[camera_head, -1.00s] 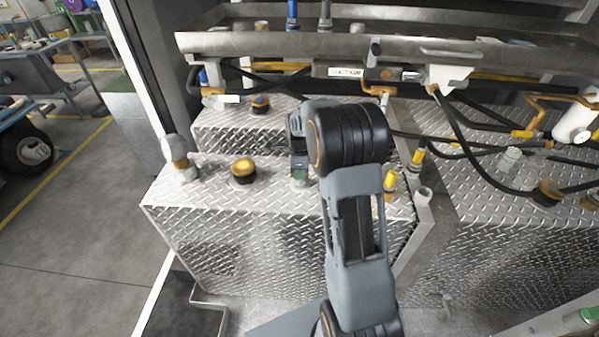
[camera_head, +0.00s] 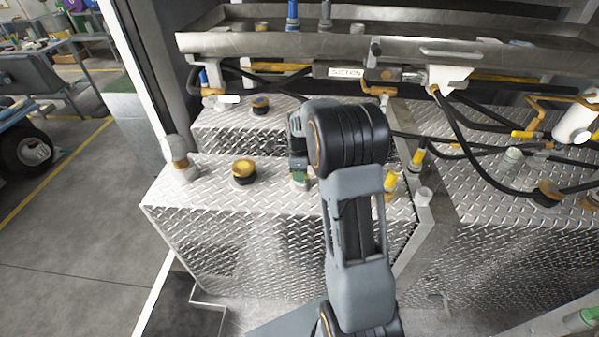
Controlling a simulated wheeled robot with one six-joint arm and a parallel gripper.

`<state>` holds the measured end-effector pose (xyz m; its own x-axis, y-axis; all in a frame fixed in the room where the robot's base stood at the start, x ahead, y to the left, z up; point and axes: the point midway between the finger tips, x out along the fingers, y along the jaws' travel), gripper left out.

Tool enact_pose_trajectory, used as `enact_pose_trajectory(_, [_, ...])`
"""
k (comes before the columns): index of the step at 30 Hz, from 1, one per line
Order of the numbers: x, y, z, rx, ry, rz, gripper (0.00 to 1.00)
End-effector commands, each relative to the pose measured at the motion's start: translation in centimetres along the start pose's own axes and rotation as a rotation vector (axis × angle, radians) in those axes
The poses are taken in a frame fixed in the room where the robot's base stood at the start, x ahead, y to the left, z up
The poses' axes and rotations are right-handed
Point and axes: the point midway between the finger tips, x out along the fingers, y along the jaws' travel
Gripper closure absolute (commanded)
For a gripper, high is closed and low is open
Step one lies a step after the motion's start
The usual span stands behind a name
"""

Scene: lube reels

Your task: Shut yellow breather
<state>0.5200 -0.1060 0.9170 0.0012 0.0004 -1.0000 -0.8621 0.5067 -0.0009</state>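A round yellow cap on a dark base (camera_head: 244,170) sits on the front diamond-plate tank (camera_head: 215,215), left of my arm. It may be the yellow breather, but I cannot tell for sure. Yellow-handled fittings (camera_head: 417,158) stand just right of my arm. My gripper (camera_head: 299,178) points down over the front tank, right of the round yellow cap and apart from it. A small green part shows at its lower end. My arm hides part of it, and its fingers are too small to read.
A grey capped pipe (camera_head: 180,158) stands at the tank's left end. Hoses and a metal tray (camera_head: 400,45) run across the back. A black hose (camera_head: 462,145) hangs over the right tank. The floor at left is open.

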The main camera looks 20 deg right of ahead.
Motion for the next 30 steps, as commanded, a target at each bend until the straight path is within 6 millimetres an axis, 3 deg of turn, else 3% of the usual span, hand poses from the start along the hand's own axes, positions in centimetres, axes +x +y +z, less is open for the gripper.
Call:
enact_pose_trajectory(8, [0.0,0.0,0.0,-0.002,0.001,0.001,0.62])
enact_pose_trajectory(13, [-1.0,-0.1,0.0,-0.002,0.0,-0.002,0.62])
enact_pose_trajectory(30, [-11.5,0.0,0.0,-0.001,0.0,-0.002,0.62])
